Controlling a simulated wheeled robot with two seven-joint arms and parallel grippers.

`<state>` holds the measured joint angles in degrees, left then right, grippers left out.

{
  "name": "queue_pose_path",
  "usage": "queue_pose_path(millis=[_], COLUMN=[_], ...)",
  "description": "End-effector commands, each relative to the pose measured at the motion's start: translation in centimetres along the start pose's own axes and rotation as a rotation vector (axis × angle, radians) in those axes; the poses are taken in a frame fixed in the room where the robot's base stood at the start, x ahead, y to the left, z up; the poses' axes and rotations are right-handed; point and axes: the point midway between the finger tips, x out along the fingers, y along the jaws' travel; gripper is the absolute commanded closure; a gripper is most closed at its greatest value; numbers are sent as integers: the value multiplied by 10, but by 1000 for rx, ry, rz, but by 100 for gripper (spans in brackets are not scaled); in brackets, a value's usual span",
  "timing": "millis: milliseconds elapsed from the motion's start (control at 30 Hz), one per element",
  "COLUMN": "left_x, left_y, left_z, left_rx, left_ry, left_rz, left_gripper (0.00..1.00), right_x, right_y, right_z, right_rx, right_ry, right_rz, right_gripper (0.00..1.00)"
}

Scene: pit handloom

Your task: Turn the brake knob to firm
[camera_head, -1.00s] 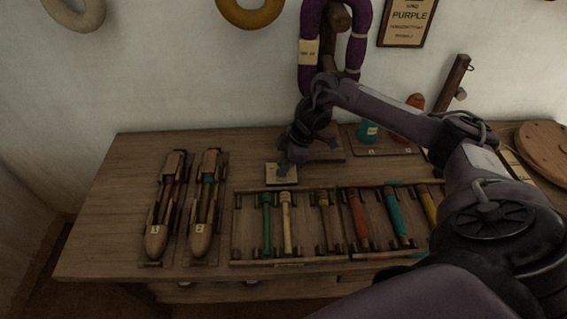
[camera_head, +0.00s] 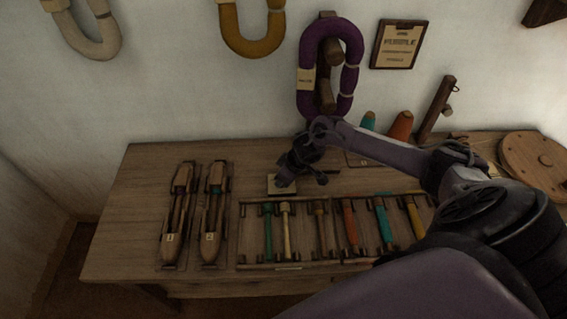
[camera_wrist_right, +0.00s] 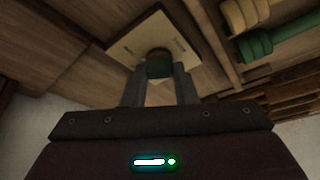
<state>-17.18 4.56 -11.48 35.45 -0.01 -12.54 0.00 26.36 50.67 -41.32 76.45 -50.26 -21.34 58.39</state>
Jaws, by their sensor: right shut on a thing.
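The brake knob (camera_wrist_right: 158,68) is a small round dark teal-grey piece standing on a pale square plate (camera_wrist_right: 184,48) with small dark marks. The plate lies on the bench and also shows in the head view (camera_head: 273,188). My right gripper (camera_wrist_right: 160,80) is over the plate with its two fingers shut on the knob, one on each side. In the head view my right gripper (camera_head: 285,181) reaches down to the plate and hides the knob. The marks on the plate are too small to read. My left gripper is not in view.
A rack (camera_head: 239,231) of colored bobbins lies just in front of the plate. Two wooden shuttles (camera_head: 176,222) (camera_head: 212,222) lie to its left. Teal and orange cones (camera_head: 402,126) stand behind my right arm. A purple yarn hank (camera_head: 305,102) hangs on the wall above.

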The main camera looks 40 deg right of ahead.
Motion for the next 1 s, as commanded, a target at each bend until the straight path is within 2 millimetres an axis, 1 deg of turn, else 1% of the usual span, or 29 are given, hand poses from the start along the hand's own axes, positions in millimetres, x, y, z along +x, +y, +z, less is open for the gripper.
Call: queue_pose_path(millis=[33, 100, 200, 400, 700, 1000], left_x=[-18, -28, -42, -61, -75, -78], left_y=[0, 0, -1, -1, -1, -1], left_z=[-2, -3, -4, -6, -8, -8], left_rx=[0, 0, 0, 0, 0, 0], left_ry=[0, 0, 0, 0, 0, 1], left_rz=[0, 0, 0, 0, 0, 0], left_gripper=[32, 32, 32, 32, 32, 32], right_x=[-8, -7, -6, -4, -1, 0], right_y=[-2, -3, -3, -4, -3, -2], right_z=[-2, -2, -2, -2, -2, -1], right_rx=[42, 101, 180, 311, 426, 456], right_ry=[-2, -2, -2, -1, 0, 1], right_rz=[13, 37, 70, 125, 175, 190], right_gripper=[97, 97, 97, 97, 97, 97])
